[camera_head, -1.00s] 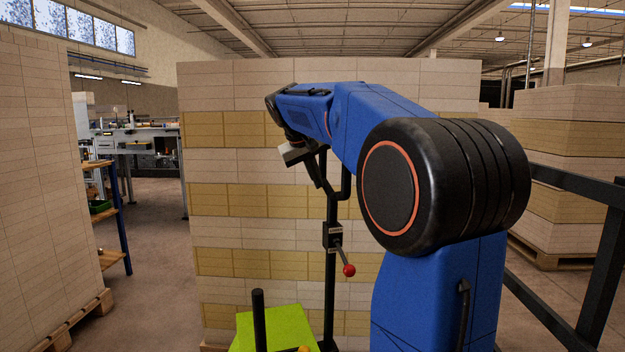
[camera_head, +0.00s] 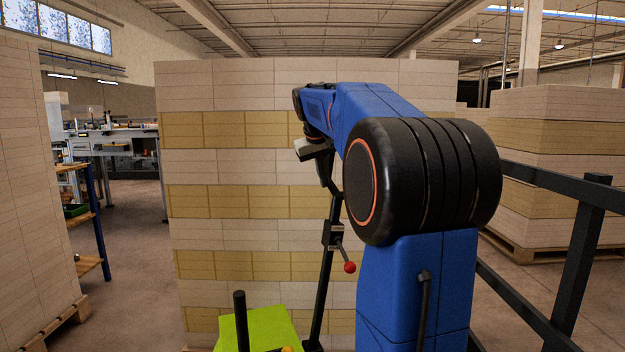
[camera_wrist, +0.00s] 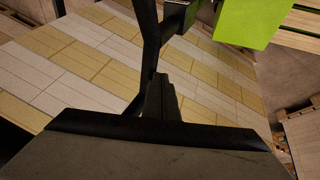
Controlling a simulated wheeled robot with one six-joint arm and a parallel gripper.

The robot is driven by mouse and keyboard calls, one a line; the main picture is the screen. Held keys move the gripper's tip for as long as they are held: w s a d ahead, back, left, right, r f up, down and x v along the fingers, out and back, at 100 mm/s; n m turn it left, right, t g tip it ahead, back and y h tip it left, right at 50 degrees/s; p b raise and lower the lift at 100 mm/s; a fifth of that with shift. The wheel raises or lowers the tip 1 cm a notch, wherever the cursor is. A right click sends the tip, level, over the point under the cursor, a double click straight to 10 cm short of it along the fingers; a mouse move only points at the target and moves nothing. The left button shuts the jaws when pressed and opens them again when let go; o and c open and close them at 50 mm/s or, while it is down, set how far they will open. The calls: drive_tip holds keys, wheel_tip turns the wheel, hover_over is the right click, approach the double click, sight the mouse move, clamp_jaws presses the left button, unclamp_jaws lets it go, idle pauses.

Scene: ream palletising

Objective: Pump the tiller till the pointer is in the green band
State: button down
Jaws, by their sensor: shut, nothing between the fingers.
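The tiller (camera_head: 322,275) is a black bar in front of the ream stack, with its top leaning to the right. A small box with a red-knobbed lever (camera_head: 348,266) sits on it. A lime-green body (camera_head: 255,332) is at its foot; it also shows in the wrist view (camera_wrist: 246,20). My gripper (camera_head: 325,178) is at the tiller's upper end, partly hidden by my arm. In the wrist view my dark fingers (camera_wrist: 161,98) are together beside the tiller's black handle frame (camera_wrist: 147,40); whether they touch it I cannot tell. No pointer or green band is discernible.
A tall stack of reams (camera_head: 230,160) stands directly behind the tiller. Another stack (camera_head: 30,200) is at the left, and one on a pallet (camera_head: 550,180) at the right. A dark railing (camera_head: 575,260) runs along the right. Floor is open at the left.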

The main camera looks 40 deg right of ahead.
drive_tip(key=s+d+f+y, duration=0.1)
drive_tip(key=s+d+f, duration=0.1)
drive_tip(key=d, duration=0.7)
drive_tip(key=s+d+f+t+y, duration=0.1)
drive_tip(key=s+d, duration=0.3)
drive_tip(key=d, duration=0.5)
drive_tip(key=shift+s+f+m+y, duration=0.15)
drive_tip(key=shift+f+m+y, duration=0.15)
drive_tip(key=shift+f+y, duration=0.4)
drive_tip(key=shift+a, duration=0.1)
